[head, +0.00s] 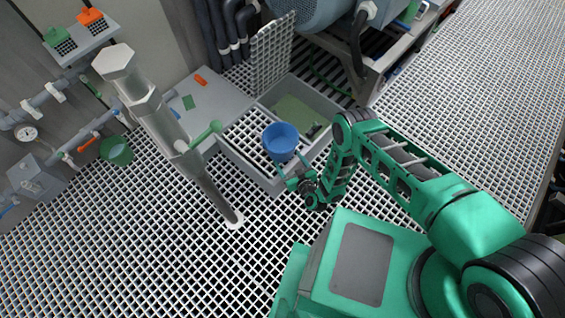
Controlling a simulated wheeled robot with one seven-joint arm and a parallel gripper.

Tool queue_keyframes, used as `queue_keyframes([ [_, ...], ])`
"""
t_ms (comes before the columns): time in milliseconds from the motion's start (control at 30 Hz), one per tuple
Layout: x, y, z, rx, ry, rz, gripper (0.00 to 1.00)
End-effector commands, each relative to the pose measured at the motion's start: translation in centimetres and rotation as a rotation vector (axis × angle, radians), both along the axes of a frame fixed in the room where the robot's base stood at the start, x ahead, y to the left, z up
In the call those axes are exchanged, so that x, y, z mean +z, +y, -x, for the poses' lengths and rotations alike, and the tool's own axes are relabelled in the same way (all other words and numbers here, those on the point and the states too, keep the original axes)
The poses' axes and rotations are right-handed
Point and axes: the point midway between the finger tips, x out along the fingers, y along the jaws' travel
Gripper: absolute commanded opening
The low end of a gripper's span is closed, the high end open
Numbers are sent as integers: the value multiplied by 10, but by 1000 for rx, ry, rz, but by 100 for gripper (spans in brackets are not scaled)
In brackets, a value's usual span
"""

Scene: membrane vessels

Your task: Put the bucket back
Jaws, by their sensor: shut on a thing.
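A blue bucket (281,136) is near the middle of the head view, upright, with its open top facing me. My gripper (291,168) is at the near side of the bucket, shut on it. The exact grip and the underside of the bucket are hard to make out. The bucket appears in front of a grey-walled sump (250,170) with a grating over its near part. I cannot tell whether the bucket is clear of that grating. A green bucket (117,151) is at the left below the pipework.
The sump's far part is open, with greenish contents (296,112) and a raised grate panel (271,55) behind it. A large grey machine (312,12) is at the back. Grated floor (130,240) is clear front left.

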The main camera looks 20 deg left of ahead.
Motion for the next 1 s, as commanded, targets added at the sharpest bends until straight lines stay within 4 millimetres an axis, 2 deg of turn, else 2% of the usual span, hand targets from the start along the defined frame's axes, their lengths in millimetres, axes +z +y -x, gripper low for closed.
queue_keyframes([
  [167, -9, 5, 0, 5, 1, -2, 21],
  [433, -39, 7, 2, 7, 0, -2, 21],
  [700, -43, 8, 3, 10, 1, -1, 21],
  [733, -43, 7, 3, 10, 1, 0, 82],
  [800, -43, 7, 2, 9, 1, 0, 98],
  [1000, -43, 4, 1, 5, 1, -1, 98],
])
